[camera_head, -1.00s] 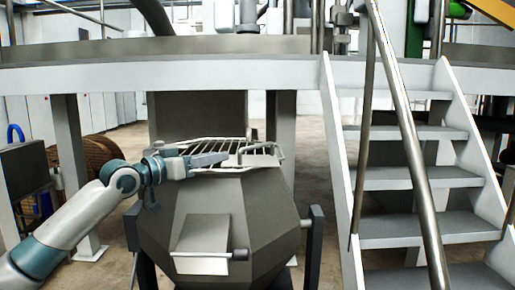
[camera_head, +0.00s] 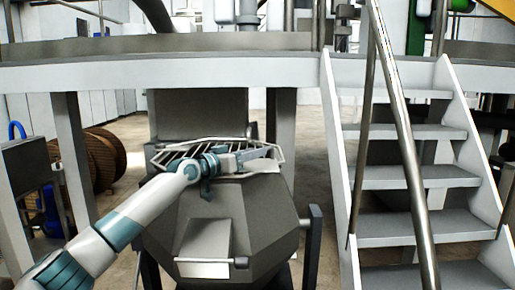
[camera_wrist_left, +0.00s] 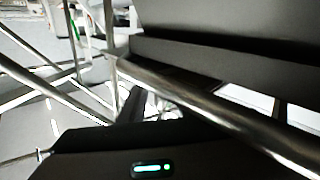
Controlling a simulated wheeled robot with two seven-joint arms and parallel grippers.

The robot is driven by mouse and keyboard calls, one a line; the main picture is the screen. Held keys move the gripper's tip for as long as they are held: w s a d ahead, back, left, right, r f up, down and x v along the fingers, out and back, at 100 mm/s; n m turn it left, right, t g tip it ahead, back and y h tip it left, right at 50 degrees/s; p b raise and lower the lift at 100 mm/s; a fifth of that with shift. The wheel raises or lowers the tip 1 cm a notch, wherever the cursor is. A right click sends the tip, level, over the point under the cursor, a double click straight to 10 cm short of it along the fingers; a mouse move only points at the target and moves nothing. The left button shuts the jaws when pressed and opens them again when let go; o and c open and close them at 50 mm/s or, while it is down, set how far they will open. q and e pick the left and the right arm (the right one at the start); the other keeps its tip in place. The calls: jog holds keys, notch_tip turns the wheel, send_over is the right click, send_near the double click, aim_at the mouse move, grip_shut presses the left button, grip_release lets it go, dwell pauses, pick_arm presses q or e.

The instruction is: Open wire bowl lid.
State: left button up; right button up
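The grey faceted bowl (camera_head: 265,215) stands in front of the platform in the head view. Its wire lid (camera_head: 178,153), a frame with thin parallel bars, lies roughly flat over the top opening. My left gripper (camera_head: 268,153) reaches across the lid to its right side, close to the frame there. My arm hides part of the lid. In the left wrist view a round metal bar (camera_wrist_left: 200,100) crosses diagonally close to my left gripper, above its dark housing. Contact and finger opening cannot be made out. My right gripper is not in view.
Metal stairs (camera_head: 415,178) with a steel handrail (camera_head: 400,110) stand right of the bowl. The platform edge (camera_head: 200,72) runs behind and above it. A brown cable drum (camera_head: 103,160) and a dark cabinet (camera_head: 25,168) stand at the left.

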pick_arm(q)
jog(key=shift+x, duration=1.15)
jog(key=shift+c, duration=0.2)
grip_shut()
jog(key=shift+f, duration=0.1)
